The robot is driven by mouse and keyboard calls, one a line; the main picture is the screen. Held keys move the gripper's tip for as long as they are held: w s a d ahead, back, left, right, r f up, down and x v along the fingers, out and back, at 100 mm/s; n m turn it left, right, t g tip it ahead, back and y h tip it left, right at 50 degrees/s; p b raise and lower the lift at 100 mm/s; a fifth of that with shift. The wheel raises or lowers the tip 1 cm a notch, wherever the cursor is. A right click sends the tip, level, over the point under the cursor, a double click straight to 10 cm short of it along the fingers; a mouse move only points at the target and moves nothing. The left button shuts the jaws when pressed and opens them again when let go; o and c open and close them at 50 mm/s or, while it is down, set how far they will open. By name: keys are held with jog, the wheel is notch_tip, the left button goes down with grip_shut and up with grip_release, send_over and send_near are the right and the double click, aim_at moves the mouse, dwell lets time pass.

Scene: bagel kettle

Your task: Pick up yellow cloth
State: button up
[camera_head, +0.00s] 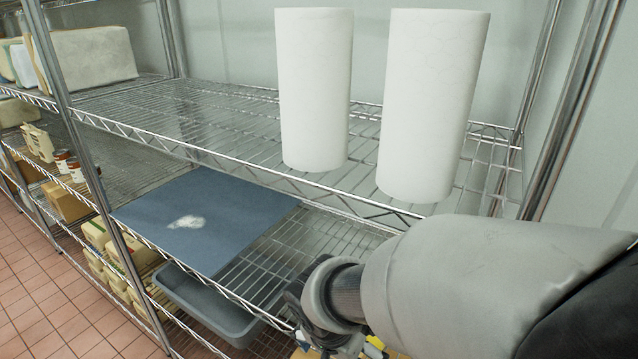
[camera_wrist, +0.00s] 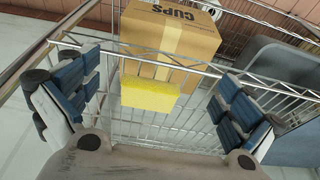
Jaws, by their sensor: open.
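The yellow cloth (camera_wrist: 150,97) shows in the wrist view as a small flat-sided yellow block on a wire shelf, in front of a cardboard box. My gripper (camera_wrist: 157,92) is open, with one blue-padded finger on the left and one on the right. The cloth lies between the fingers in the picture, and gaps show on both sides. I cannot tell how far ahead of the fingertips it is. In the head view my gripper (camera_head: 325,318) is low by the bottom shelf, partly hidden by my arm. Small yellow patches beside it are too cut off to identify.
The cardboard box (camera_wrist: 175,38) marked CUPS stands behind the cloth. A grey bin (camera_head: 225,312) sits on the lower shelf, left of my gripper. A blue board (camera_head: 240,205) lies above it. Two white paper rolls (camera_head: 315,90) stand on the upper shelf. Metal shelf rails surround my gripper.

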jog(key=w+d, duration=0.1)
jog(key=w, duration=0.1)
jog(key=w+d, duration=0.4)
jog(key=w, duration=0.1)
jog(key=shift+w+d, duration=0.1)
jog(key=shift+d, duration=0.05)
jog(key=x, duration=0.1)
jog(key=b+x, duration=0.1)
jog(key=x, duration=0.3)
jog(key=shift+w+d+b, duration=0.2)
jog(key=shift+w+b, duration=0.1)
jog(key=shift+b, duration=0.1)
jog(key=c, duration=0.8)
